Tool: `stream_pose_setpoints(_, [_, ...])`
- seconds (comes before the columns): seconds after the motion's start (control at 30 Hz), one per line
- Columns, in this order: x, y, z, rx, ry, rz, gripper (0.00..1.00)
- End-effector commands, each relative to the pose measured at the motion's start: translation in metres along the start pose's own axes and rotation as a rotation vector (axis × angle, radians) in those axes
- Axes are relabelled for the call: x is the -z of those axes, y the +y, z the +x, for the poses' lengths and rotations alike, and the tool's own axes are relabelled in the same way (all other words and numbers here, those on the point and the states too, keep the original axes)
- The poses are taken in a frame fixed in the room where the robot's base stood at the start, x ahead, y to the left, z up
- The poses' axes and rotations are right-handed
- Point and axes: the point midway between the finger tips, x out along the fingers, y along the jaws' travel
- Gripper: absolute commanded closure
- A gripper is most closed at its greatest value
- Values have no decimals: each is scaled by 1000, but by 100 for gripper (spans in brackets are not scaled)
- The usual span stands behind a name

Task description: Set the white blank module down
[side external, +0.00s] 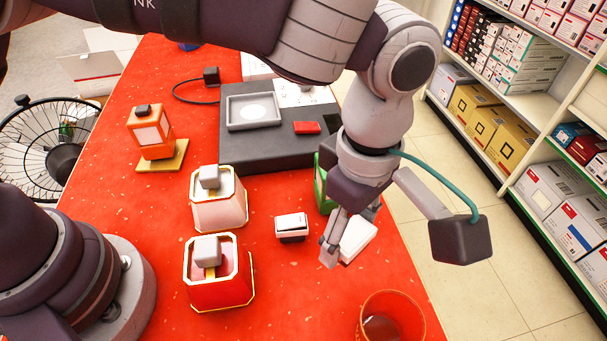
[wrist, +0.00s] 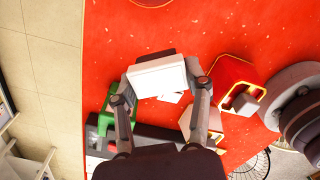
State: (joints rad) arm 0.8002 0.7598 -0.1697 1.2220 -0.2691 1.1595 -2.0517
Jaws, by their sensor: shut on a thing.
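The white blank module (side external: 357,239) is a white block with a dark edge. My gripper (side external: 341,252) is shut on it, over the right part of the red table; whether it touches the table is hard to tell. In the wrist view the white module (wrist: 157,76) lies between the two fingertips of my gripper (wrist: 160,88). A second small white module with a dark base (side external: 291,227) stands on the table to the left of my gripper. It is mostly hidden in the wrist view.
A red cup (side external: 390,318) stands near the front edge. A green object (side external: 322,184) is partly hidden behind my gripper. A dark console (side external: 270,150) lies at the back. A white-pink holder (side external: 218,207) and a red holder (side external: 218,277) stand left. The red table (side external: 300,290) is bare in front.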

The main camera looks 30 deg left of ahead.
Motion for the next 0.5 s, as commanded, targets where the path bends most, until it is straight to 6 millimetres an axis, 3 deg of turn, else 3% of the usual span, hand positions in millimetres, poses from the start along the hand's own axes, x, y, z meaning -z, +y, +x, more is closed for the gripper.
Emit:
stream_pose_setpoints(0.1, [6, 24, 2, -5, 4, -124, 81])
stream_pose_setpoints(0.23, [10, 36, 4, -8, 6, -189, 81])
stream_pose_setpoints(0.5, [11, 38, 60, -8, 7, -199, 81])
